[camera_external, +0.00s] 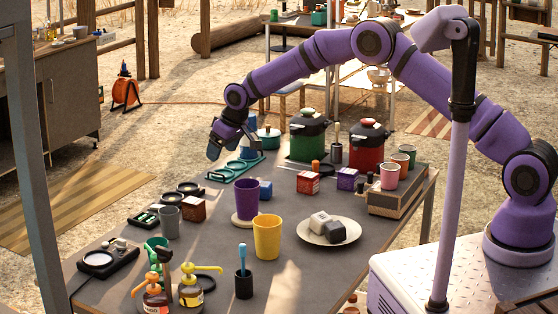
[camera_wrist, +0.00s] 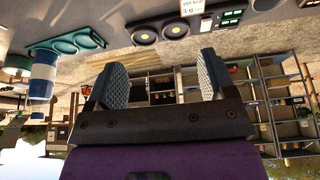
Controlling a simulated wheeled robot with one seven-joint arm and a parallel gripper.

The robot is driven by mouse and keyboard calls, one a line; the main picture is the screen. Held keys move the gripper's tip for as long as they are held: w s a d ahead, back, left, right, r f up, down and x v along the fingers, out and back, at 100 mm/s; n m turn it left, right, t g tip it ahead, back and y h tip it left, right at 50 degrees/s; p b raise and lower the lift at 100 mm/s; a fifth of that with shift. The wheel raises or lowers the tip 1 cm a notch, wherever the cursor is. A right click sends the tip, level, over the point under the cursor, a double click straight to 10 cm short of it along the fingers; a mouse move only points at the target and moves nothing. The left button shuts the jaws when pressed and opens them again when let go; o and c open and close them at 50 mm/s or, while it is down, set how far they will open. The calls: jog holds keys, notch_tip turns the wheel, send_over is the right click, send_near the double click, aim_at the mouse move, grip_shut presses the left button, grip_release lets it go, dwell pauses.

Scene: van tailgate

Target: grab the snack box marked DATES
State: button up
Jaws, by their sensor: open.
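Several small boxes stand on the grey table: a red box (camera_external: 308,182), a purple box (camera_external: 347,178), a brown-red box (camera_external: 192,208) and a blue box (camera_external: 265,190) partly behind the purple cup. Their lettering is too small to read, so I cannot tell which is marked DATES. My gripper (camera_external: 230,152) is above the table's far left part, near the teal tray, apart from these boxes. In the wrist view my gripper (camera_wrist: 163,77) is open, with nothing between its fingers. No snack box is clearly identifiable in that view.
A green pot (camera_external: 308,136) and a red pot (camera_external: 368,145) stand at the back. A purple cup (camera_external: 246,199), a yellow cup (camera_external: 267,237) and a plate (camera_external: 312,240) with two blocks occupy the middle. A wooden crate (camera_external: 395,204) with cups stands at right. Sauce bottles crowd the front left.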

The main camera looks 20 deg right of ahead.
send_near(198, 201)
jog(key=f, duration=0.1)
jog(key=shift+n, duration=0.3)
jog(key=x, duration=0.5)
jog(key=shift+w+a+f, duration=0.15)
jog(key=shift+w+f, duration=0.05)
jog(key=shift+w, duration=0.1)
jog(key=shift+s+x, duration=0.15)
jog(key=shift+x, duration=1.2)
jog(key=shift+s+x, duration=0.1)
jog(key=shift+x, duration=1.25)
jog(key=c, duration=1)
jog(key=shift+c, duration=0.6)
jog(key=shift+r, duration=0.1)
